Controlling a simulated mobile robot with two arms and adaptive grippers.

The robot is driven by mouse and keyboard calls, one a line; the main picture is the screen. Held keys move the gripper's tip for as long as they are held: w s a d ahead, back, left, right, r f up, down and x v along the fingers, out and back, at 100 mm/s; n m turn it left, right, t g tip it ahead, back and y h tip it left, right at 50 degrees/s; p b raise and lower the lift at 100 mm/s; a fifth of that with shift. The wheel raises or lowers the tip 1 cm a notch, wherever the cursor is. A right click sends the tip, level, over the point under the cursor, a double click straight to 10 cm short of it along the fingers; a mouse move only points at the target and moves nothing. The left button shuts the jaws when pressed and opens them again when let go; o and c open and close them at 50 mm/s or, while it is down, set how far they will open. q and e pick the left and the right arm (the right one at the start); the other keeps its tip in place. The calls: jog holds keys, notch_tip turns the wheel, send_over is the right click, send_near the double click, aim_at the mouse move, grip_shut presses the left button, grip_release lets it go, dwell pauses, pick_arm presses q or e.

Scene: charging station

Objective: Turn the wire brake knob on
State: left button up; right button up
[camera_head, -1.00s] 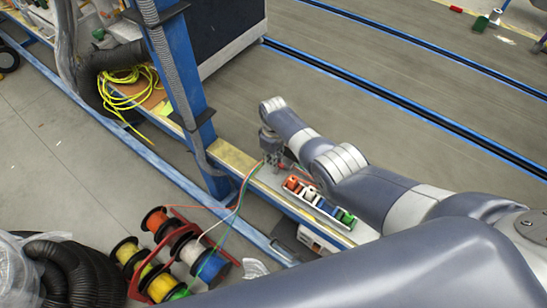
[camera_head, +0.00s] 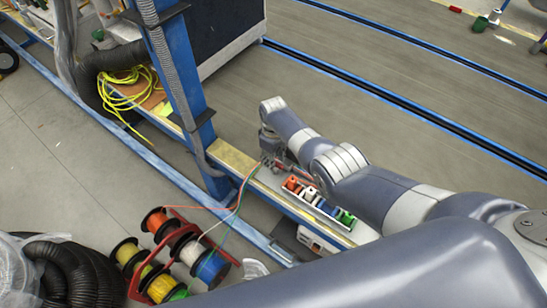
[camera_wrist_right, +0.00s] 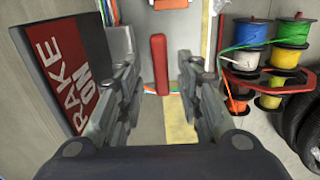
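A red upright bar, which looks like the wire brake knob (camera_wrist_right: 160,62), stands in the middle of the right wrist view. My right gripper (camera_wrist_right: 157,58) is open, with one finger on each side of the bar and a visible gap to it on both sides. How deep the bar sits between the fingers I cannot tell. A red and black sign (camera_wrist_right: 80,65) reading "RAKE ON" is left of the gripper. In the head view my right gripper (camera_head: 270,142) is small, over the bench beside the blue post. My left gripper is not in view.
A tray of coloured connectors (camera_head: 318,202) lies on the narrow bench close to my right forearm. Coloured wires run from the bench to a red rack of wire spools (camera_head: 190,250). A blue post (camera_head: 185,90) stands just left of the gripper.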

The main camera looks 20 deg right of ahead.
notch_tip(320, 180, up, 12)
dwell(0.8)
dwell(0.4)
